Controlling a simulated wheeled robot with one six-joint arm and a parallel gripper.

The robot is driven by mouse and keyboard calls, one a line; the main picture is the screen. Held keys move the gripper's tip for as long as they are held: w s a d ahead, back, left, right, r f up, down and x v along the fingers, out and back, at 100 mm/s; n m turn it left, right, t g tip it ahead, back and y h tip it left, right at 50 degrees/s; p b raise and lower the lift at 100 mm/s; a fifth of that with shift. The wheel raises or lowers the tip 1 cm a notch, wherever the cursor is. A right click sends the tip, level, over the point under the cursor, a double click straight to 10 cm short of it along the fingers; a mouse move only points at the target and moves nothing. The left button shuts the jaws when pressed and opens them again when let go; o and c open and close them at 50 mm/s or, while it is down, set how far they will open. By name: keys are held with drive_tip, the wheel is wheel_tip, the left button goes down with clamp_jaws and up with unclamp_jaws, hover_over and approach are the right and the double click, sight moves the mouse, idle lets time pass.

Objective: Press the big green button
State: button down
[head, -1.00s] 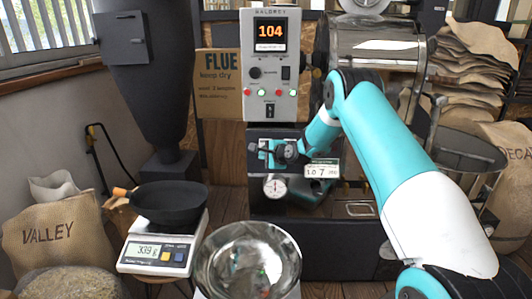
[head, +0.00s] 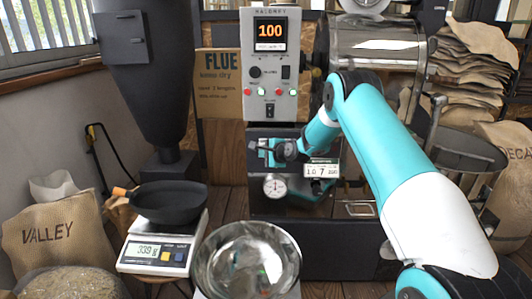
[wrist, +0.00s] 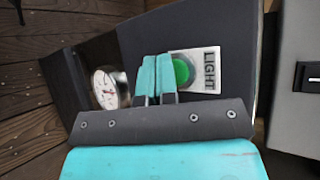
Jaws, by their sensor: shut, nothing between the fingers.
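The big green button (wrist: 183,70) shows in the wrist view, round, on a pale plate (wrist: 205,87) marked LIGHT. The plate is on the dark machine front (wrist: 215,35). My gripper (wrist: 155,62) is shut and empty, its two turquoise fingers side by side just left of the button and overlapping its left edge in the picture. I cannot tell whether the fingertips touch the button or whether it is pushed in. In the head view my gripper (head: 266,152) is at the dark front below the grey control panel (head: 270,75), and I cannot make out the green button there.
A round dial gauge (wrist: 106,87) is left of my fingers in the wrist view. A scale (head: 160,252) with a black pan (head: 168,203) and a metal bowl (head: 247,262) stand in front.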

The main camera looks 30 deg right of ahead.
drive_tip(key=shift+w+d, duration=0.25)
drive_tip(key=shift+w, duration=0.1)
idle(0.8)
drive_tip(key=shift+s, duration=0.1)
drive_tip(key=shift+s+a, duration=0.45)
drive_tip(key=shift+s, duration=0.15)
drive_tip(key=shift+s+a+p, duration=0.45)
drive_tip(key=shift+s+a, duration=0.3)
drive_tip(key=shift+s, duration=0.3)
drive_tip(key=shift+s+a+p, duration=0.4)
drive_tip(key=shift+s+a, duration=0.3)
drive_tip(key=shift+s, duration=0.3)
